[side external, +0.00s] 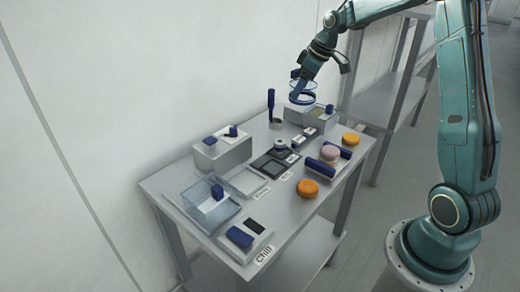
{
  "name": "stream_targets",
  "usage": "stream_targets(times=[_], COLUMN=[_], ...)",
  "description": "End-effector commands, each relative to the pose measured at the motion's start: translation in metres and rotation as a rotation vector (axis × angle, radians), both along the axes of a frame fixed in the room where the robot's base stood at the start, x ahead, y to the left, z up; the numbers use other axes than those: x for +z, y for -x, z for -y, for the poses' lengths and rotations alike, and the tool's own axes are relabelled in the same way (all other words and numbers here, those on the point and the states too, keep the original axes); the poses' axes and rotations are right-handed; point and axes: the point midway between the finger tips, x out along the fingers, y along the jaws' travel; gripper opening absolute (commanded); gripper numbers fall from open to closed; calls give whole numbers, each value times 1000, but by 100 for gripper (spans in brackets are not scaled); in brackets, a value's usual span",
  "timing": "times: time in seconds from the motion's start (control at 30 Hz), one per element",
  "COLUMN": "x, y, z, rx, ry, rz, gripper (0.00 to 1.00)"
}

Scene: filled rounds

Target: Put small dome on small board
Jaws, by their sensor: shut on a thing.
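My gripper (300,75) is over the far end of the table, shut on what looks like the small dome (304,93), a clear round cover with blue rings. The dome hangs just above a grey block (312,114) at the back; I cannot tell whether they touch. The fingertips are small and partly hidden. I cannot tell which flat piece is the small board: a pale square board (246,181) and a dark square plate (270,166) lie mid-table. A clear box-shaped cover (207,207) with a blue handle stands at the near left.
A blue upright handle (271,103) rises from a small grey cup. A grey block (221,152) stands by the wall. Orange rounds (308,188) and a pink round (329,154) between blue bars line the right side. A "Chill" label (264,255) marks the near corner.

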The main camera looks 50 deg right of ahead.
Motion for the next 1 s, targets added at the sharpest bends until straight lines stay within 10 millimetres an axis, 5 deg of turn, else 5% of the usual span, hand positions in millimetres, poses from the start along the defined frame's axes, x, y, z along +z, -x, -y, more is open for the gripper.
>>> stream_targets(times=[0.5, 1.0], x=[-19, -25], y=[105, 124], z=[-1, -5], rx=[-8, -7], ry=[-1, 0], rz=[5, 7], gripper=[52, 52])
